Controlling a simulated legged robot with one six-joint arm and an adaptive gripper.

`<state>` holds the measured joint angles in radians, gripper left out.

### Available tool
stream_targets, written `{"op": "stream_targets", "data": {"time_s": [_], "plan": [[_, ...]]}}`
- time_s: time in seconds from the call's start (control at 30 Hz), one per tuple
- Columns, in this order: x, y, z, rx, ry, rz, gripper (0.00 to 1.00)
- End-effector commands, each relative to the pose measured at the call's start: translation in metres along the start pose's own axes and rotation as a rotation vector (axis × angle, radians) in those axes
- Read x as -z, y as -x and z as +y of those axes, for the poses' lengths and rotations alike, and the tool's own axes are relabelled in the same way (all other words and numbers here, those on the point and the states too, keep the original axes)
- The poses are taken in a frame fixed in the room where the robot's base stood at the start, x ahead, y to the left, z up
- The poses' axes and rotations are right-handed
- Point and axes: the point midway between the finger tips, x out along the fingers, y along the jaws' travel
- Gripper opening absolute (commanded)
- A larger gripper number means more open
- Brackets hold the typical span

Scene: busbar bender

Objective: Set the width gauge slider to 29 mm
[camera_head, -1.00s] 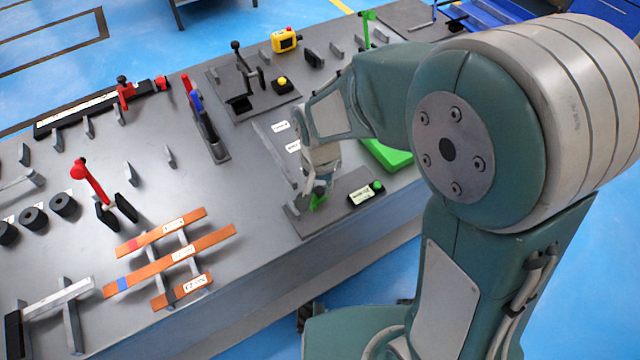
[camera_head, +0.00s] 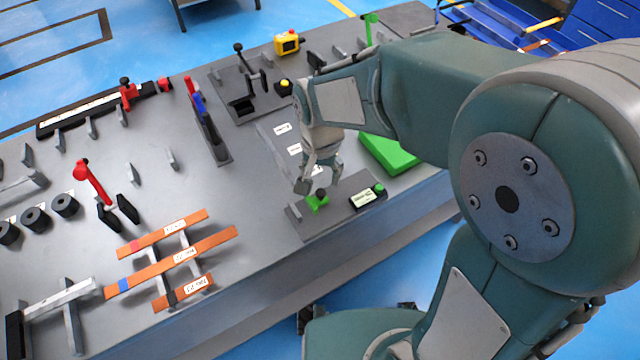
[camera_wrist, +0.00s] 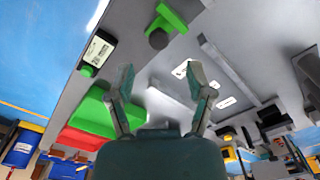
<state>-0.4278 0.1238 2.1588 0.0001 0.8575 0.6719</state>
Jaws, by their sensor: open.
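A small green slider block (camera_head: 315,203) with a dark knob sits on a grey plate (camera_head: 305,222) at the front edge of the bench. I take this for the width gauge slider. Beside it on the same plate is a readout (camera_head: 365,197) with a green button; its number is too small to read. The wrist view also shows the slider (camera_wrist: 176,17) at the top and the readout (camera_wrist: 98,50) at upper left. My gripper (camera_head: 320,180) is open and empty just above the slider, apart from it. Both fingers show in the wrist view (camera_wrist: 161,72).
A large green block (camera_head: 390,153) lies right of the gripper. Behind is a grey plate with white labels (camera_head: 283,129). A red-and-blue lever device (camera_head: 205,125) stands to the left. Orange bars (camera_head: 180,258) lie on supports at front left.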

Motion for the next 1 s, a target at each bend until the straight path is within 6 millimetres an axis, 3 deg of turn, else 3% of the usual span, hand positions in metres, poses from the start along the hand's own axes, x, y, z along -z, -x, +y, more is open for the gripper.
{"op": "stream_targets", "data": {"time_s": [0.1, 0.3, 0.67, 0.7, 0.83, 0.87, 1.0], "plan": [[0.001, 0.026, -0.001, 0.002, 0.000, 0.003, 0.67], [0.000, 0.057, -0.001, 0.000, 0.000, 0.001, 0.67], [0.000, 0.066, -0.001, -0.003, 0.000, -0.002, 0.67], [0.000, 0.066, -0.001, -0.003, 0.000, -0.002, 0.63], [-0.002, 0.065, -0.003, -0.008, 0.045, -0.001, 0.05], [-0.002, 0.065, -0.004, -0.012, 0.074, 0.000, 0.00], [-0.009, 0.064, -0.014, -0.044, 0.314, 0.002, 0.00]]}}
